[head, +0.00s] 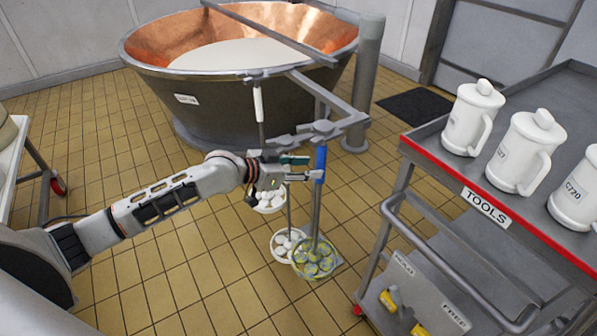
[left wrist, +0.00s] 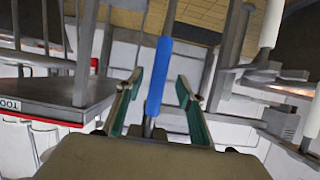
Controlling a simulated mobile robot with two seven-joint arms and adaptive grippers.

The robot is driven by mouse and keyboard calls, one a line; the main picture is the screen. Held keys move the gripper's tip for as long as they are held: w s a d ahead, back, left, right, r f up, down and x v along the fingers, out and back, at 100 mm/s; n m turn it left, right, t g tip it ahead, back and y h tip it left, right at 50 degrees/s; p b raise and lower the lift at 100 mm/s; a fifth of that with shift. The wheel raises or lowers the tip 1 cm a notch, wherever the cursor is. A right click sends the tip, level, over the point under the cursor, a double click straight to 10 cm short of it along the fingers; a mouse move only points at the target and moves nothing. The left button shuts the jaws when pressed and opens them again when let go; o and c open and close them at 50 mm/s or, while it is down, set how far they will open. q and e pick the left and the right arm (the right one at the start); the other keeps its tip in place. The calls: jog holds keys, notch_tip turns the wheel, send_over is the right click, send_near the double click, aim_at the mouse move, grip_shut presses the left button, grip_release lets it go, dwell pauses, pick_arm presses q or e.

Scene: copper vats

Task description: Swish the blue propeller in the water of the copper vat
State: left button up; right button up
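The blue propeller (head: 321,165) hangs upright from a grey rack. It has a blue grip, a metal rod and a round, disc-filled head low near the floor. My left gripper (head: 308,168) is beside the blue grip, its fingers reaching toward it from the left. In the left wrist view the fingers (left wrist: 158,98) are spread, with the blue grip (left wrist: 157,75) between them and gaps on both sides. The copper vat (head: 150,42) stands behind, with whitish liquid (head: 235,55) inside. My right gripper is not in view.
The grey rack (head: 345,122) also holds white-handled propellers (head: 258,102) close to the blue one. A tools cart (head: 450,170) with white lidded jugs (head: 525,150) stands at right. A grey post (head: 367,75) rises beside the vat. The tiled floor at front left is clear.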

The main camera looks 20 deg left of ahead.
aim_at(318, 167)
pick_arm(q)
jog(key=b+x, duration=0.1)
jog(key=x, duration=0.3)
jog(key=shift+w+d+f, duration=0.1)
jog(key=shift+w, duration=0.05)
jog(key=shift+w+d+f+b, duration=0.1)
jog(key=shift+w+d+b, duration=0.2)
jog(key=shift+w, duration=0.05)
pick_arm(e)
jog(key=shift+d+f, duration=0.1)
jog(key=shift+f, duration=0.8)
pick_arm(q)
grip_shut()
jog(key=shift+w, duration=0.1)
jog(key=shift+r+p, duration=0.75)
jog(key=shift+r, duration=0.3)
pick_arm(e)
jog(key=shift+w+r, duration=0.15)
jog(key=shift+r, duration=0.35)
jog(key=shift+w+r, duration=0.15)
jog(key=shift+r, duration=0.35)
